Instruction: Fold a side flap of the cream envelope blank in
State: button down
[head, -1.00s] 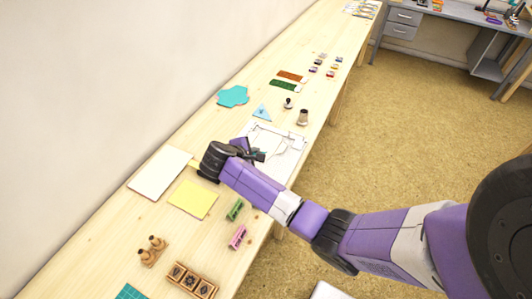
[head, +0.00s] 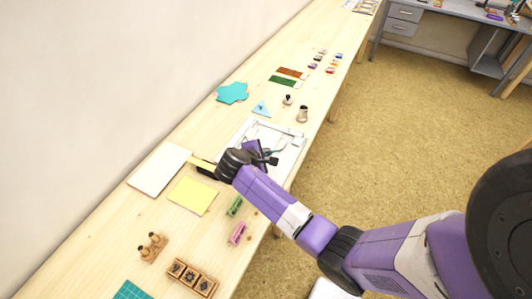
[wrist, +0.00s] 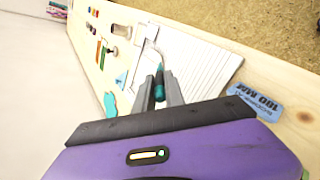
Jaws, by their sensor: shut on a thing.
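A pale, near-white sheet with thin outlines (head: 290,160), which looks like the envelope blank on its board, lies on the bench, partly hidden by my arm. In the wrist view a white lined surface (wrist: 205,62) lies beyond the fingers; the outline of the flaps is too small to read clearly. My gripper (head: 266,158) is over the near part of this sheet. In the wrist view my gripper (wrist: 160,88) is shut on a slim dark-teal handled tool (wrist: 158,84) that points away toward the sheet. I cannot tell whether its tip touches the paper.
A yellow sheet (head: 191,196) and a white card (head: 159,168) lie left of my arm. Green (head: 235,206) and pink (head: 237,233) pieces lie near the front edge.

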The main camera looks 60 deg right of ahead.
aim_at(273, 152)
jog(key=shift+f+b, duration=1.25)
jog(key=shift+f, duration=1.2)
jog(key=shift+w+d+r, duration=0.1)
jog(key=shift+d, duration=1.25)
jog(key=shift+w+d, duration=0.1)
jog(key=shift+d, duration=1.25)
jog(key=shift+w+r+p, duration=0.2)
jog(key=shift+r+p, duration=0.55)
jog(key=shift+p, duration=0.1)
jog(key=shift+w+a+r, duration=0.1)
jog(key=shift+w+a, duration=0.05)
jog(key=shift+w, duration=1.8)
jog(key=shift+f+b, duration=0.3)
jog(key=shift+f, duration=0.05)
jog(key=shift+w+f, duration=0.1)
jog(key=shift+f, duration=0.25)
jog(key=shift+r, duration=0.1)
